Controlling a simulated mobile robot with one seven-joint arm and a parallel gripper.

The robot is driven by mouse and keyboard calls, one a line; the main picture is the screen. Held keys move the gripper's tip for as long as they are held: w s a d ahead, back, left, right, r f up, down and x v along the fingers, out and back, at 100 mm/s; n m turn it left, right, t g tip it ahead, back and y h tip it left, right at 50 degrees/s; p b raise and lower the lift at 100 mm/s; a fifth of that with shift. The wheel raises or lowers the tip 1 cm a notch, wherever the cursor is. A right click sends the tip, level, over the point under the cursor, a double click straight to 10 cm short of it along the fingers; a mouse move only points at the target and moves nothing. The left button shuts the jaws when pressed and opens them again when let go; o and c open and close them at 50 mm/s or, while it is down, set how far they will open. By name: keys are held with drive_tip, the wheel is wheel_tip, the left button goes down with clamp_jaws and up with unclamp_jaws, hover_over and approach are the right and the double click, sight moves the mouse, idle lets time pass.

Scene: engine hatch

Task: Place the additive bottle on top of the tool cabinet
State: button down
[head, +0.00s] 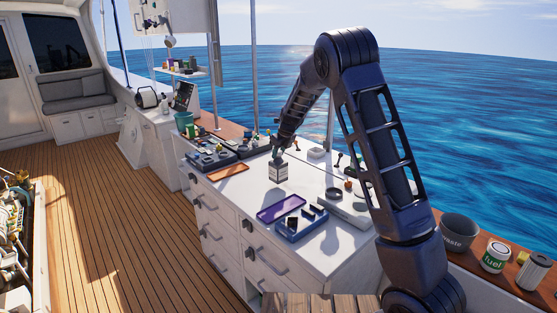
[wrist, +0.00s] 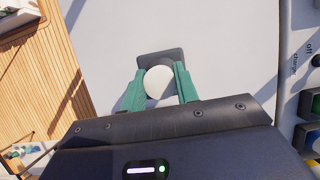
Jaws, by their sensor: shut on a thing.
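The additive bottle (head: 278,173) is a small, pale, boxy bottle with a dark band, upright over the white top of the tool cabinet (head: 238,196). I cannot tell whether its base touches the top. My gripper (head: 277,157) points down onto it from above. In the wrist view, the green fingers of my gripper (wrist: 159,88) are shut on the bottle's round white cap (wrist: 158,82). The bottle's dark upper part (wrist: 160,56) shows behind the cap, and its lower part is hidden there.
A purple tray (head: 281,208), a blue tray (head: 300,224) and an orange tray (head: 226,171) lie on the cabinet top around the bottle. A dark ring-shaped item (head: 333,194) is to the right. Bare white surface lies left of the purple tray.

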drive_tip(key=shift+f, duration=1.65)
drive_tip(key=c, duration=1.1)
unclamp_jaws()
drive_tip(key=shift+o, duration=0.2)
